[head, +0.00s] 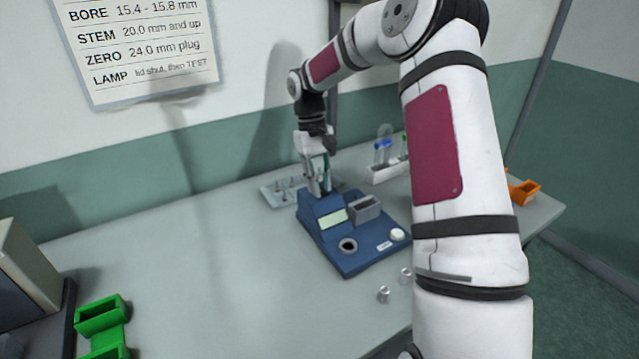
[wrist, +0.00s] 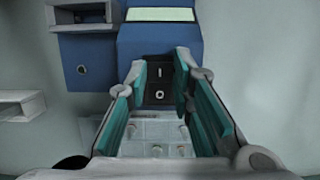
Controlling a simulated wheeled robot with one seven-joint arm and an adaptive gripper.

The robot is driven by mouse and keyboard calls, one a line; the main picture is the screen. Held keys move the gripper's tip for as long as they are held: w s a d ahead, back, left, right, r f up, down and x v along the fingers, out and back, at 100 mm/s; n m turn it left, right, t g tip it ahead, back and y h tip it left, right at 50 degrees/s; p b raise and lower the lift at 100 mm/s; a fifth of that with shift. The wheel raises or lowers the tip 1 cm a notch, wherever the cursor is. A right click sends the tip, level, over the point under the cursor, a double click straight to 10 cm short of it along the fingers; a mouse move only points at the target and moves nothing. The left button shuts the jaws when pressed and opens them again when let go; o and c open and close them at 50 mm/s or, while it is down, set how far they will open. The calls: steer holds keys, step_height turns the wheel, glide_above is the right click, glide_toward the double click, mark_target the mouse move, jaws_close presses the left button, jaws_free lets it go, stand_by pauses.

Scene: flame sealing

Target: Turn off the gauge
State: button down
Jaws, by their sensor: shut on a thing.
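The gauge is a blue box (head: 335,250) on the table with a pale green display (head: 333,218). It also shows in the wrist view (wrist: 128,44). A black rocker switch (wrist: 159,84), marked I and O, is on the gauge's back face. My gripper (head: 322,188) is at the gauge's back left, pointing down. In the wrist view its teal-padded fingers (wrist: 161,72) stand on either side of the switch, apart from each other, closed on the switch's black block. Which side of the rocker is pressed I cannot tell. The fingertips' contact is partly hidden in the head view.
A grey tray with pegs (head: 270,198) lies behind the gauge. A white rack with tubes (head: 385,172) stands at the back right. Two small metal plugs (head: 383,294) are in front. Green bins (head: 100,315) and an orange bin (head: 524,191) stand at the sides. The table's left middle is clear.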

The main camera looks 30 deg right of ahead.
steer(key=c, duration=1.4)
jaws_free()
steer(key=v, duration=1.2)
